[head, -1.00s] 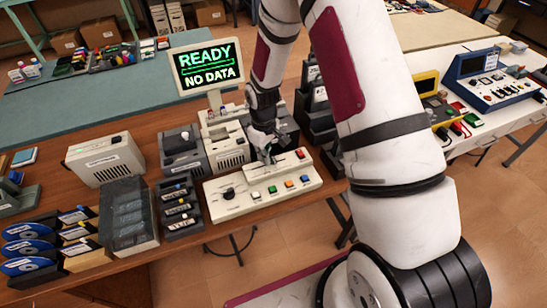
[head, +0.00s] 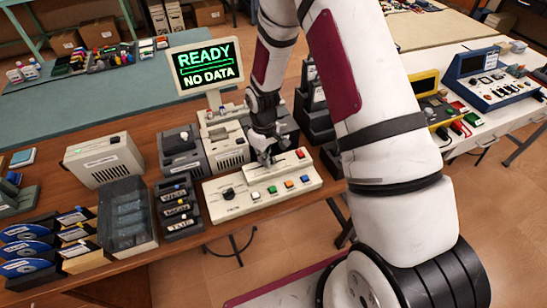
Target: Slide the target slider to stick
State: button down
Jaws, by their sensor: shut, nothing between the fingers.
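A cream control panel (head: 235,207) stands on the brown table. My gripper (head: 266,160) is shut and empty, pointing down at the rear middle of this panel. I cannot tell whether its fingertips touch the panel. No slider handle or "stick" marking can be made out; the gripper hides part of the panel's rear.
A screen (head: 208,66) reading "READY NO DATA" stands behind. Left of the panel are dark labelled units (head: 178,207), a dark ribbed case (head: 127,215) and a cream box (head: 103,160). My arm covers the right side. Floor shows in front of the table.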

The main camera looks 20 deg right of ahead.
jog(key=shift+d, duration=1.65)
jog(key=shift+a, duration=0.3)
dwell(0.6)
jog(key=shift+r+p, duration=0.95)
jog(key=shift+r, duration=2.55)
jog(key=s+r+m+t, duration=0.1)
jog(key=s+r, duration=0.2)
jog(key=r, duration=0.8)
jog(key=s+r+m+t, duration=0.1)
jog(key=s+r, duration=0.2)
jog(key=r, duration=0.8)
jog(key=s+a+r+m+t, duration=0.1)
jog(key=s+r+m, duration=0.1)
jog(key=s+r, duration=0.4)
jog(key=s+a+r+m+t+b, duration=0.1)
jog(key=s+r, duration=0.5)
jog(key=s, duration=0.7)
jog(key=shift+s+a+m+t, duration=0.25)
jog(key=shift+m+t, duration=0.25)
jog(key=shift+t, duration=0.3)
